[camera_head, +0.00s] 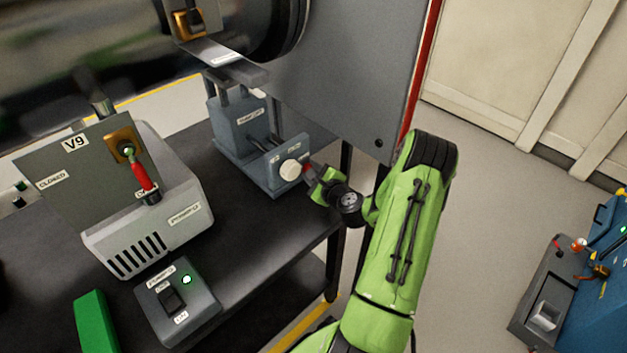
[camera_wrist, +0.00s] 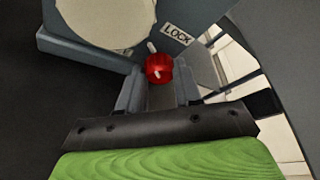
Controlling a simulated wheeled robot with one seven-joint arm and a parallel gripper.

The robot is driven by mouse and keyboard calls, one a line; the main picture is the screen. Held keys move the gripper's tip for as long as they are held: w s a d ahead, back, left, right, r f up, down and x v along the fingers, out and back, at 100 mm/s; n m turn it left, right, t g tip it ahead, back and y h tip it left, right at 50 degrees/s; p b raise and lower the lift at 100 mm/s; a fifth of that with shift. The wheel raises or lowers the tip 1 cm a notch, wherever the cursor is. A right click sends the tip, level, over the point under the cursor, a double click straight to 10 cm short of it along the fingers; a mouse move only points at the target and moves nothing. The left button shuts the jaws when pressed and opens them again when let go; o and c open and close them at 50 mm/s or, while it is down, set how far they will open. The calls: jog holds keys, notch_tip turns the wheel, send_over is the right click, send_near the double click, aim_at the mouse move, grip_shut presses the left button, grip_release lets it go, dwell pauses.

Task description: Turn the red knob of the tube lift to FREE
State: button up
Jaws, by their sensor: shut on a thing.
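The tube lift (camera_head: 234,125) is a blue-grey block unit on the dark table, with a white round dial (camera_head: 291,170) on its front block. The red knob (camera_wrist: 159,68) sits beside the dial, near a label reading LOCK (camera_wrist: 177,33). A white mark shows on the knob's top. My gripper (camera_wrist: 158,84) is shut on the red knob, with one finger at each side of it. In the head view, my gripper (camera_head: 312,174) reaches the block from the right and hides most of the knob. The FREE label cannot be read.
A grey panel (camera_head: 345,65) with a red edge stands just behind and above the lift. The V9 box (camera_head: 160,215) with a red lever (camera_head: 144,178) stands left. A switch box (camera_head: 178,300) is at the table front.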

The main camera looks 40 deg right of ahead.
jog(key=shift+a+f+n+t+h+b, duration=0.15)
jog(key=shift+n+h+b, duration=0.1)
jog(key=shift+n+b, duration=0.2)
jog(key=shift+d+f+n+t+h+b, duration=0.15)
jog(key=shift+n+h+b, duration=0.15)
jog(key=shift+n, duration=0.25)
jog(key=shift+a+n+t+h, duration=0.1)
jog(key=shift+n+t+h, duration=0.5)
jog(key=shift+n, duration=1.1)
jog(key=o, duration=1)
jog(key=shift+r, duration=0.1)
jog(key=v, duration=0.8)
jog(key=shift+s, duration=0.25)
jog(key=shift+p+v, duration=3.7)
jog(key=shift+p, duration=0.95)
